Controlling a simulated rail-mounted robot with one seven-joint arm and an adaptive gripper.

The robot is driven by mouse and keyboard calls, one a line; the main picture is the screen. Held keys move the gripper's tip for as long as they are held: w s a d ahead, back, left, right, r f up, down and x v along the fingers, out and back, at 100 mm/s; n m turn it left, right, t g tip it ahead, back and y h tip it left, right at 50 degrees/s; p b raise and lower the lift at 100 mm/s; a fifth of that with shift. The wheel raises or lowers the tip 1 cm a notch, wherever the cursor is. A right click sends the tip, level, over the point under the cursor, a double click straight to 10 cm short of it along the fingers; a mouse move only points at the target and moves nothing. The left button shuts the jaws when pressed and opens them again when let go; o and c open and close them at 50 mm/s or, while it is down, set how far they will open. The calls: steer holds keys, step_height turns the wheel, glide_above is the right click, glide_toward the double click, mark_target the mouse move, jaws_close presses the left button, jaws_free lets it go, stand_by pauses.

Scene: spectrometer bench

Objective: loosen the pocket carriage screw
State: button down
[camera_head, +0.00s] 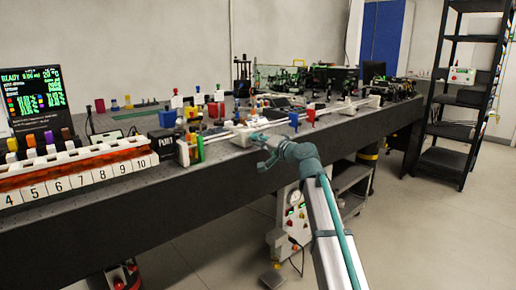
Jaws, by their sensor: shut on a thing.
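A small white carriage (243,135) sits on a pale rail that runs along the front part of the dark optical bench. My gripper (259,138), teal and grey, is at the front right side of this carriage, with its fingers against or very close to it. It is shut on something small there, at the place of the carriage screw. The screw itself is hidden by the fingers and too small to make out.
A rack with numbered slots and coloured-cap items (65,166) stands at the front left, below a dark display (33,95). A black PORT box (168,148) and small coloured pieces stand left of the carriage. A blue piece (294,119) stands to its right.

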steer(key=shift+n+b, duration=0.4)
steer(key=shift+n, duration=0.2)
steer(key=c, duration=1.1)
jaws_free()
steer(key=shift+s+d, duration=0.1)
steer(key=v, duration=1.1)
steer(key=shift+s+d, duration=0.25)
steer(key=shift+s, duration=0.05)
